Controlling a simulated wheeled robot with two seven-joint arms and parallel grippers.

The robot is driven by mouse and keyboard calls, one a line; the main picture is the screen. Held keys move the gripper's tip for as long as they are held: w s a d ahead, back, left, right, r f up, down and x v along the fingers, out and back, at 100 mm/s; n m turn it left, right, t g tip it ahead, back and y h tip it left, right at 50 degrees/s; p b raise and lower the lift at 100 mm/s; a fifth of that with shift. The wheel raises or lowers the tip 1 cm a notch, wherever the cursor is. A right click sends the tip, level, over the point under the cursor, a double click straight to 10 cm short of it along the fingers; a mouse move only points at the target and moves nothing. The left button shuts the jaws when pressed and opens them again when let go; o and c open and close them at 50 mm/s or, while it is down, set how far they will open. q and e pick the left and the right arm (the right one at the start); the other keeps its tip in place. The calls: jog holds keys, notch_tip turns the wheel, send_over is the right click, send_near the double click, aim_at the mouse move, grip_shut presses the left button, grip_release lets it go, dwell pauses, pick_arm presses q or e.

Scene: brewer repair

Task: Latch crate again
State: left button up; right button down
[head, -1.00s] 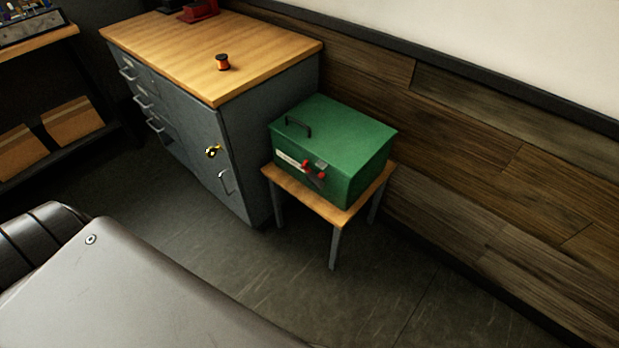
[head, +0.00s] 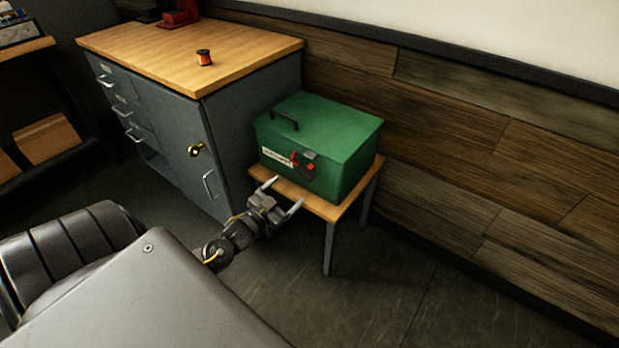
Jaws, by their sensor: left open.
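The green crate (head: 335,145) stands on a small wooden stool (head: 327,209) against the wall, with its lid down. A dark handle (head: 284,121) is on the lid. The latch (head: 304,165), with red parts and a grey plate, is on the crate's front face beside a white label (head: 276,157). Whether the latch is fastened is too small to tell. My left gripper (head: 282,193) is open and empty in front of the crate, just below and left of the latch. It appears apart from the crate. My right gripper is not in view.
A grey cabinet (head: 228,135) with a wooden top stands left of the crate, with a brass knob or key (head: 195,150) on its door. An orange spool (head: 204,57) sits on the top. A shelf with cardboard boxes (head: 45,138) is at far left. The floor right of the stool is clear.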

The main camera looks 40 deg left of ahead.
aim_at(302, 175)
pick_arm(q)
jog(key=w, duration=0.9)
jog(key=shift+a+b, duration=0.35)
jog(key=shift+a, duration=0.05)
jog(key=shift+w, duration=0.6)
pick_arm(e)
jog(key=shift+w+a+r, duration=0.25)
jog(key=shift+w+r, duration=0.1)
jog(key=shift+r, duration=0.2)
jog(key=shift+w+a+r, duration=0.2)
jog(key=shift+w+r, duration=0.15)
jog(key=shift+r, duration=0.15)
